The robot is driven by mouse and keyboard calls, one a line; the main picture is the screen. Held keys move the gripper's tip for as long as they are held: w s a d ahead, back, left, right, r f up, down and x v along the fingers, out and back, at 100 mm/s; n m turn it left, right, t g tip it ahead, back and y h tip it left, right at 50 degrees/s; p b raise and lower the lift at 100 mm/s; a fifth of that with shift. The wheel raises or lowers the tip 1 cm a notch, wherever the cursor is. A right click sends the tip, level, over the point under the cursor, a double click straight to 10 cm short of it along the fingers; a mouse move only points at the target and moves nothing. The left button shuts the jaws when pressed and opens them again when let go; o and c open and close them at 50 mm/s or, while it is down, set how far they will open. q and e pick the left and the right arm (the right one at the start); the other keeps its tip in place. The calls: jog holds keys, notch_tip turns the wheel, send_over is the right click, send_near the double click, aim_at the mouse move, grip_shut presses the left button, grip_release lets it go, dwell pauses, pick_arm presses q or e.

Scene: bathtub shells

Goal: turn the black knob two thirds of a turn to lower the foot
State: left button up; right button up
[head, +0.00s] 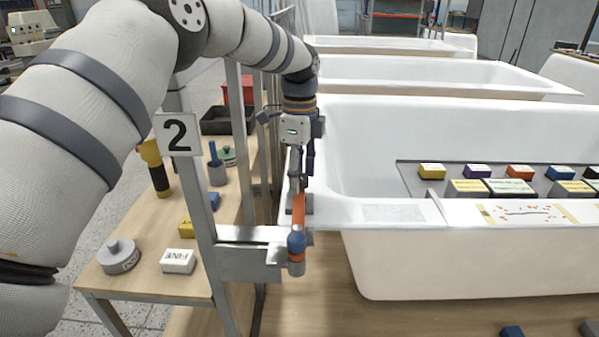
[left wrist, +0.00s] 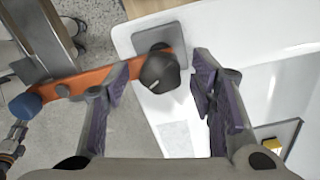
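The black knob (left wrist: 160,71) sits at the end of an orange arm (left wrist: 112,75), over the tub's corner rim. A grey square pad (left wrist: 166,38), perhaps the foot, shows beside the knob; whether it touches the rim cannot be told. The orange arm also shows in the head view (head: 298,208), with a blue ball (head: 296,241) at its near end. My left gripper (left wrist: 163,68) is open, with a finger on either side of the knob and visible gaps. In the head view my left gripper (head: 300,178) hides the knob.
The white bathtub (head: 385,130) stands right of the gripper, with a tray of colored blocks (head: 408,176) across it. A metal post with a "2" sign (head: 178,134) and a wooden bench (head: 150,275) with tools stand left. More tubs are behind.

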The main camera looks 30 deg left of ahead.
pick_arm(q)
notch_tip(320, 180, up, 12)
dwell(0.4)
dwell(0.3)
